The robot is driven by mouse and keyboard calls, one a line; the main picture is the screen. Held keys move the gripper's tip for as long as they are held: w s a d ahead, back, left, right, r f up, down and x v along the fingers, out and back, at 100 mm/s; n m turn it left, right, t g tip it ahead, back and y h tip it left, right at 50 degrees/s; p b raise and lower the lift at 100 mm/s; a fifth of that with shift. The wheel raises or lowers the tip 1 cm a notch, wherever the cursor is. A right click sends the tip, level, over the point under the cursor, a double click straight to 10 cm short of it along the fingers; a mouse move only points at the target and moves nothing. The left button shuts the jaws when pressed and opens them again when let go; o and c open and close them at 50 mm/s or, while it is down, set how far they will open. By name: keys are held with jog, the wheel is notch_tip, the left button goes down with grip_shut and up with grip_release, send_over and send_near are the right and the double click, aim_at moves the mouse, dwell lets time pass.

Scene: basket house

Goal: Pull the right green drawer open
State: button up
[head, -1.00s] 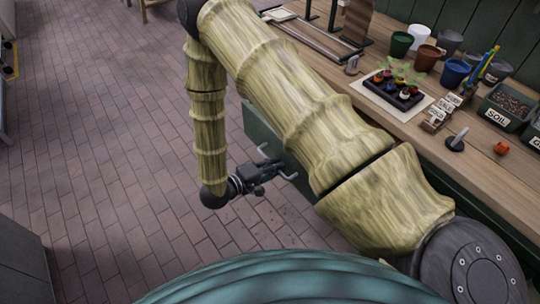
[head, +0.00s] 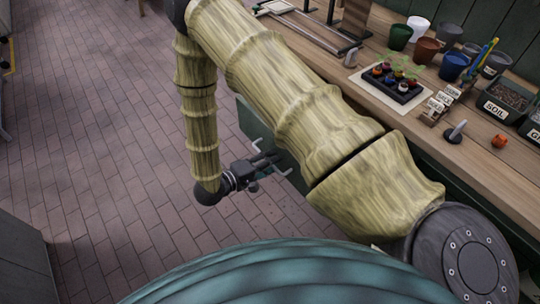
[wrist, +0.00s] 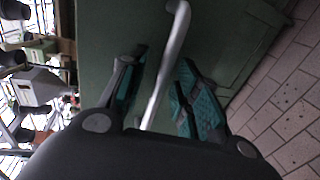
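The green drawer front (head: 246,118) shows below the bench, mostly hidden behind my arm in the head view. It also fills much of the wrist view (wrist: 225,45). A light metal bar handle (head: 257,147) stands out from it. In the wrist view the handle (wrist: 168,62) runs between the two fingers of my gripper (wrist: 165,90), which are apart on either side of it. A gap shows between the handle and the right finger; contact with the left finger is unclear. In the head view my gripper (head: 266,166) is at the handle. How far the drawer stands out cannot be told.
The wooden bench top (head: 420,115) holds a seedling tray (head: 398,88), several pots, a soil box (head: 507,98) and a small orange item (head: 499,141). Brick floor (head: 100,160) is clear to the left. A dark grey block (head: 22,262) stands at the lower left.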

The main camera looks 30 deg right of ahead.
jog(key=v, duration=1.2)
jog(key=shift+w, duration=0.1)
dwell(0.4)
